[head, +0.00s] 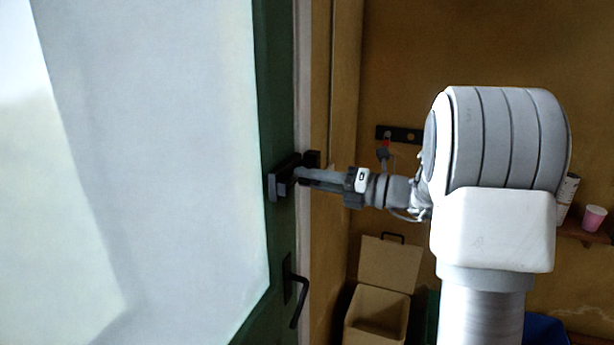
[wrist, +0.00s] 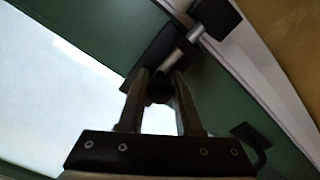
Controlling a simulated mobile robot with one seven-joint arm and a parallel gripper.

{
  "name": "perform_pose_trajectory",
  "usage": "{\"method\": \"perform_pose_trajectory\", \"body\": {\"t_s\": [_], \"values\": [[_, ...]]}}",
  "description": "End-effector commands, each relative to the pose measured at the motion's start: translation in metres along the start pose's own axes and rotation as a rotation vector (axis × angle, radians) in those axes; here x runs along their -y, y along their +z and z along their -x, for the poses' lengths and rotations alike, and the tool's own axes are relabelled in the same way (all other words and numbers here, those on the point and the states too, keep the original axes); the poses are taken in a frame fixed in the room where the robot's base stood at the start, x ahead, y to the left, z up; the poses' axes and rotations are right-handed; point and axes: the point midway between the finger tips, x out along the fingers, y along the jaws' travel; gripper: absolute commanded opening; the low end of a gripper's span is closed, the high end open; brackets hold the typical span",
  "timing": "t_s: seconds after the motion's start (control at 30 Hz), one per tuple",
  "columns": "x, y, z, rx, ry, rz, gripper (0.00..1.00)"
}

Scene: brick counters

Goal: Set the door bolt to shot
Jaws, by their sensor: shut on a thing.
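The door bolt (head: 281,181) is a dark housing on the green door's edge, and it also shows in the wrist view (wrist: 146,62). Its pale metal rod (wrist: 184,48) reaches from the housing across to the black keeper (wrist: 216,17) on the frame. The rod's tip meets the keeper's near edge; I cannot tell how far it goes in. My gripper (head: 299,174) is at the bolt, its two fingers shut on the dark round bolt knob (wrist: 159,90). In the head view the fingers partly hide the knob and rod.
The green door (head: 279,100) has a large pale pane and a black lever handle (head: 296,290) below the bolt. A cardboard box (head: 378,315) stands on the right. A black rail (head: 402,134) is on the brown wall, and a pink cup (head: 593,217) sits on a shelf.

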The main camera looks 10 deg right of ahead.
Motion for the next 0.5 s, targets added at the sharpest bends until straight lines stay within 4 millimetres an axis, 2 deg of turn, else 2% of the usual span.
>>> {"method": "perform_pose_trajectory", "body": {"t_s": [0.23, 0.27, 0.4, 0.5], "values": [[-0.0002, 0.0042, 0.0009, 0.010, -0.002, 0.008, 0.00], [-0.0002, 0.0043, 0.0009, 0.010, -0.002, 0.008, 0.37], [-0.0002, 0.0037, 0.0008, 0.009, -0.002, 0.006, 0.61], [-0.0001, 0.0031, 0.0007, 0.008, -0.001, 0.005, 0.61]]}}
